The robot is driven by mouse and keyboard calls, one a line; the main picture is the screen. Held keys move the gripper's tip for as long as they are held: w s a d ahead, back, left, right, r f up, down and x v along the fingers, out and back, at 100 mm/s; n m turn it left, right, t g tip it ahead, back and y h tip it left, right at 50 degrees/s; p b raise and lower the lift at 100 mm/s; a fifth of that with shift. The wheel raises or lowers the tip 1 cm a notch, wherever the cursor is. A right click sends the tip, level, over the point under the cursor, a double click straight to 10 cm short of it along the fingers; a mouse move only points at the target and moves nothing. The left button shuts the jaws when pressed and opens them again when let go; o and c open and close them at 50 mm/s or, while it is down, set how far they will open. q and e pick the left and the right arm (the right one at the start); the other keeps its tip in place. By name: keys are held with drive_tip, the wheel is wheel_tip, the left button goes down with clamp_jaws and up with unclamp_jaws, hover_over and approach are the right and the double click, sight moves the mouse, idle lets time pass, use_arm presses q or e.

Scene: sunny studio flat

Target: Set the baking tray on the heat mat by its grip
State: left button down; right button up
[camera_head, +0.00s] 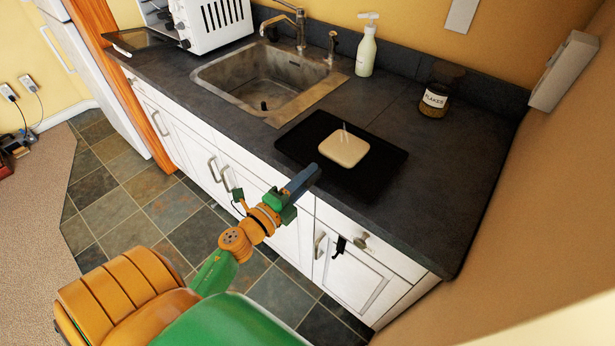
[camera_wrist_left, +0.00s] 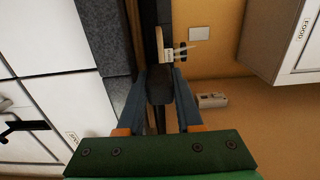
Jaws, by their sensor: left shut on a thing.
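The black baking tray (camera_head: 384,157) is at the counter's front edge, right of the sink, with a pale, steaming, square-shaped food (camera_head: 344,149) on it. I cannot tell whether it rests on the counter or is just above it. My left gripper (camera_head: 312,172) is at the tray's front edge, shut on its dark grip (camera_wrist_left: 160,86); the tray shows nearly edge-on in the left wrist view. A flat dark panel (camera_head: 138,40) lies at the counter's far left; I cannot tell whether it is the heat mat. My right gripper is not in view.
The sink (camera_head: 262,78) with its tap (camera_head: 297,22) lies left of the tray. A soap bottle (camera_head: 366,48) and a labelled jar (camera_head: 435,98) stand behind it. A white toaster oven (camera_head: 212,22) stands at back left. The counter's right end (camera_head: 455,205) is clear.

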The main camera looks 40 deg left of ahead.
use_arm(q)
drive_tip(key=shift+c, duration=2.4)
unclamp_jaws()
drive_tip(key=shift+s, duration=0.1)
drive_tip(key=shift+f, duration=0.1)
drive_tip(key=shift+c, duration=0.2)
drive_tip(key=shift+o, duration=0.8)
drive_tip(key=shift+d, duration=0.1)
drive_tip(key=shift+f, duration=0.1)
drive_tip(key=shift+c, duration=0.2)
